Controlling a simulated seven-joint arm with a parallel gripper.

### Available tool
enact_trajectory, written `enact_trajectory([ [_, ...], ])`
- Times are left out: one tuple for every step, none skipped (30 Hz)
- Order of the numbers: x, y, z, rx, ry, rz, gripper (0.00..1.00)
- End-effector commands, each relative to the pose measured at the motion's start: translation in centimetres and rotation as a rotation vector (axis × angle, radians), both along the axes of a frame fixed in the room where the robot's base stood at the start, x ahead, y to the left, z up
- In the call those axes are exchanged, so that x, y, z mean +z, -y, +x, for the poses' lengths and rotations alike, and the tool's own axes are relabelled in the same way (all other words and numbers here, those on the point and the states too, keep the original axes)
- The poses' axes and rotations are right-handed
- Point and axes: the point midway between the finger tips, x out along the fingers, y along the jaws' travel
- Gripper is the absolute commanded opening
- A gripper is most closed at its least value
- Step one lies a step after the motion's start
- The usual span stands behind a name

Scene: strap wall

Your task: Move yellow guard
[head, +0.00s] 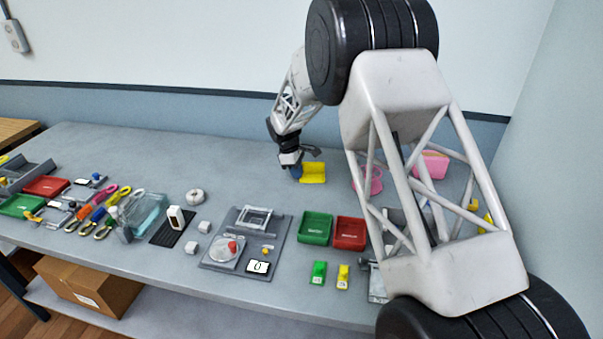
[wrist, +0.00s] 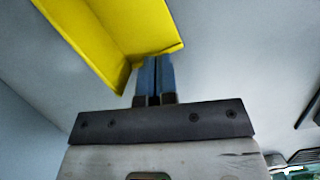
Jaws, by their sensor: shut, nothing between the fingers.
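The yellow guard (head: 313,173) stands on the grey table near the back, in the middle of the head view. It is an angled piece with two faces meeting at a bend. In the wrist view the yellow guard (wrist: 100,35) fills the upper left. My gripper (head: 296,172) is at the guard's left side in the head view. In the wrist view my gripper (wrist: 155,62) has its blue fingers together at the guard's edge, with nothing between them. I cannot tell whether the fingertips touch the guard.
A green tray (head: 315,228) and a red tray (head: 349,233) stand in front of the guard. A grey fixture (head: 247,240) is to the front left. A pink basket (head: 371,180) is right of the guard, partly behind my arm.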

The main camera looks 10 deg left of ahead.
Motion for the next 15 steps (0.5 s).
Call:
enact_trajectory([
  [-0.1,-0.8,0.0,0.002,0.0,0.0,0.0],
  [-0.1,-1.2,0.1,0.001,0.0,0.0,0.0],
  [-0.1,-1.8,0.2,0.001,0.001,0.001,0.0],
  [0.1,-2.1,0.2,0.0,0.001,0.001,0.0],
  [0.9,-2.1,0.3,0.0,0.002,0.002,0.0],
  [1.5,-2.2,0.3,0.0,0.002,0.001,0.0],
  [2.1,-2.3,0.3,0.0,0.002,0.002,0.0],
  [2.6,-2.5,0.3,0.0,0.003,0.002,0.0],
  [3.3,-2.6,0.3,0.0,0.003,0.002,0.0],
  [3.8,-2.8,0.3,0.0,0.003,0.002,0.0],
  [4.3,-2.9,0.3,0.0,0.003,0.002,0.0],
  [5.0,-3.1,0.3,0.0,0.003,0.002,0.0],
  [5.5,-3.2,0.3,0.001,0.003,0.002,0.0],
  [5.9,-3.3,0.3,0.001,0.003,0.001,0.0],
  [6.5,-3.4,0.3,0.0,0.002,0.001,0.0],
])
